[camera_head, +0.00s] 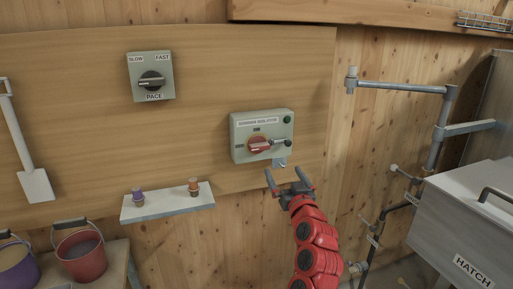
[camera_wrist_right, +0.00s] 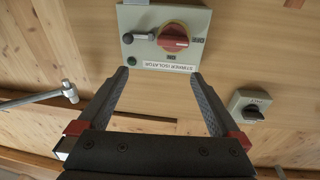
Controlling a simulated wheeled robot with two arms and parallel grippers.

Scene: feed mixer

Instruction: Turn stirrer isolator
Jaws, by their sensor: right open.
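The stirrer isolator (camera_head: 240,152) is a grey-green box on the wooden wall panel, right of centre in the head view. Its red rotary handle (camera_head: 260,146) sits on the front, with a small black-tipped lever (camera_head: 287,142) beside it. My right gripper (camera_head: 283,169) is open and empty, just below the box and apart from it. In the right wrist view the isolator (camera_wrist_right: 145,20) appears upside down beyond the open fingers (camera_wrist_right: 160,73), its red handle (camera_wrist_right: 175,27) between and above the fingertips. My left gripper is not in view.
A PACE selector (camera_head: 151,78) is on the panel to the upper left. A small shelf (camera_head: 165,204) with two small knobbed items is below left. Pipes (camera_head: 437,125) and a metal hatch box (camera_head: 455,215) stand at right. Buckets (camera_head: 82,257) are at lower left.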

